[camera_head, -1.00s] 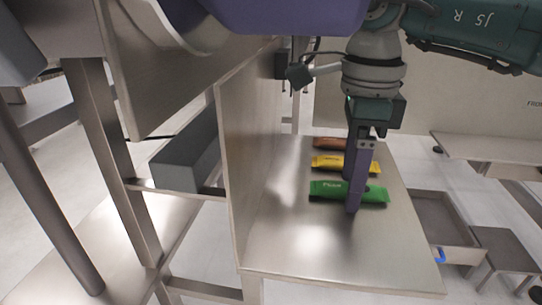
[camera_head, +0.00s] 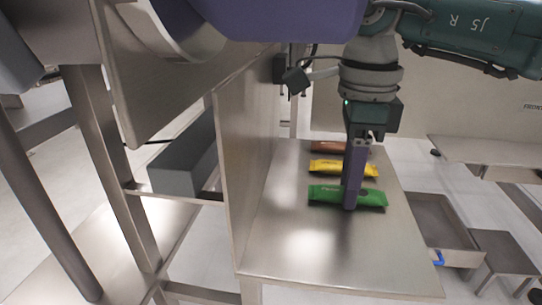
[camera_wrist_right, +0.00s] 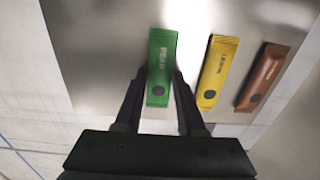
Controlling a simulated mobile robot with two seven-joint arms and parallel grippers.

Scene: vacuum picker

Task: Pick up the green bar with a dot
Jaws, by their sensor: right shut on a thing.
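The green bar (camera_head: 325,194) lies across the metal table, nearest of three bars in the head view. It also shows in the right wrist view (camera_wrist_right: 161,62), with a dark dot near its lower end. My right gripper (camera_head: 350,205) points straight down with its fingers at the bar. In the right wrist view the two fingers (camera_wrist_right: 159,80) stand on either side of the green bar, near the dot, and are shut on it. I cannot tell whether the bar is clear of the table. My left gripper is out of view.
A yellow bar (camera_head: 330,166) and a brown bar (camera_head: 325,147) lie behind the green one on the metal table (camera_head: 330,250). An upright metal panel (camera_head: 245,160) closes the table's left side. A grey tray (camera_head: 440,222) stands lower at the right.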

